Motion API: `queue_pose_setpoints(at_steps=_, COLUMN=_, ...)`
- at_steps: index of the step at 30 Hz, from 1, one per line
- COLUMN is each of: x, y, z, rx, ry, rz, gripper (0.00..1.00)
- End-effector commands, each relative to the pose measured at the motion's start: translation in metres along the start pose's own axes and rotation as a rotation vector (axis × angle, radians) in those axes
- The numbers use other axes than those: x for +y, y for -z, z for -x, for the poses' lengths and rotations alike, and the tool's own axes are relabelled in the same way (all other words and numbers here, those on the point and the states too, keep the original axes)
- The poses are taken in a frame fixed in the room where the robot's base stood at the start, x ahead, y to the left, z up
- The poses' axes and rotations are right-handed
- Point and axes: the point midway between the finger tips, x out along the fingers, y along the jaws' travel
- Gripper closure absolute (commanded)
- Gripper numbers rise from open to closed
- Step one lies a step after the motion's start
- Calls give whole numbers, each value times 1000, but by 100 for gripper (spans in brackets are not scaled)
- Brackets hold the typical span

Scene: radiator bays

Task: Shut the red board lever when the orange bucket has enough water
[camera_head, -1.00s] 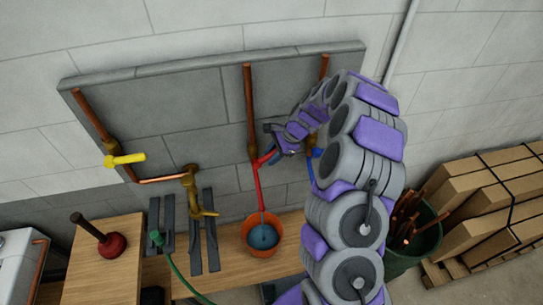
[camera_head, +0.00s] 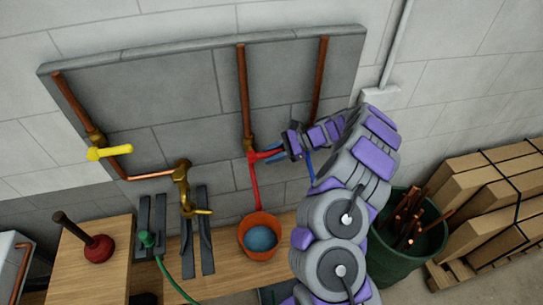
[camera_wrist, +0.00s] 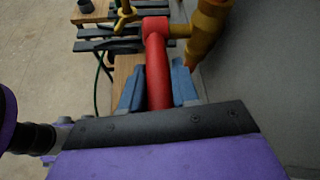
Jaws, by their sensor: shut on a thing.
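The red lever (camera_head: 264,154) sticks out to the right from the brass valve on the middle copper pipe of the grey board. My gripper (camera_head: 275,152) is shut on it. In the wrist view the red lever (camera_wrist: 157,72) runs between the two blue fingers of my gripper (camera_wrist: 157,90). A red spout (camera_head: 255,185) hangs below the valve. The orange bucket (camera_head: 245,246) stands upright on the wooden bench under it, with blue-grey water (camera_head: 261,238) inside, its surface below the rim. I cannot make out a stream clearly now.
A yellow lever (camera_head: 110,152) and a brass tap (camera_head: 183,185) are at left. A blue spout (camera_head: 309,165) is just right of my gripper.

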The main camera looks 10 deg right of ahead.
Motion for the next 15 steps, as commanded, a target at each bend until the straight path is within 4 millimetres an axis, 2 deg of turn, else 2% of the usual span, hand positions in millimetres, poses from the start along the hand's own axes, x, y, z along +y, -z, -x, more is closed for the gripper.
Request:
queue_pose_setpoints(at_steps=1, x=0, y=4, z=0, rx=2, ry=3, rz=-3, gripper=100)
queue_pose_setpoints(at_steps=13, x=1, y=4, z=0, rx=-4, ry=3, rz=-5, gripper=100)
queue_pose_setpoints(at_steps=14, x=1, y=4, z=0, rx=-4, ry=3, rz=-5, gripper=70)
queue_pose_setpoints(at_steps=15, x=1, y=4, z=0, rx=-5, ry=2, rz=-5, gripper=66)
